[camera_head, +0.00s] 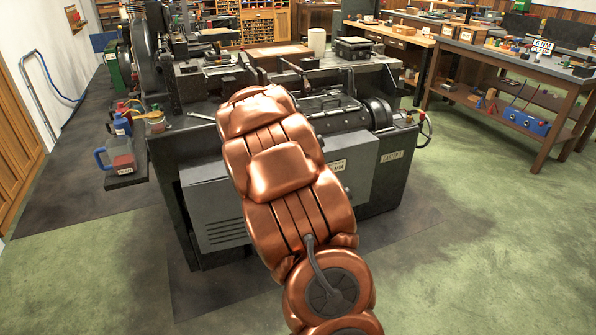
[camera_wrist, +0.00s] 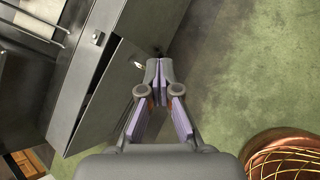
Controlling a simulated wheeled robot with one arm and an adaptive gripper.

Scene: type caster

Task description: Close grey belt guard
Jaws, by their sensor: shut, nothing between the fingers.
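The grey belt guard (camera_head: 215,205) is a flat panel with louvre slots on the front of the dark type-casting machine (camera_head: 385,195). My copper arm crosses in front of it and hides its middle. In the wrist view a grey panel (camera_wrist: 105,95), which looks like the guard, stands at a slant to the machine body with a dark, narrow wedge along one edge. How far it stands open is hard to tell. My gripper (camera_wrist: 158,66) is shut and empty, its fingertips close to the panel's right edge. Contact cannot be told. The gripper is hidden in the head view.
A shelf with jugs (camera_head: 118,158) juts out left of the machine. A wooden workbench (camera_head: 510,75) stands at the back right. The green floor (camera_head: 470,240) in front and to the right is clear.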

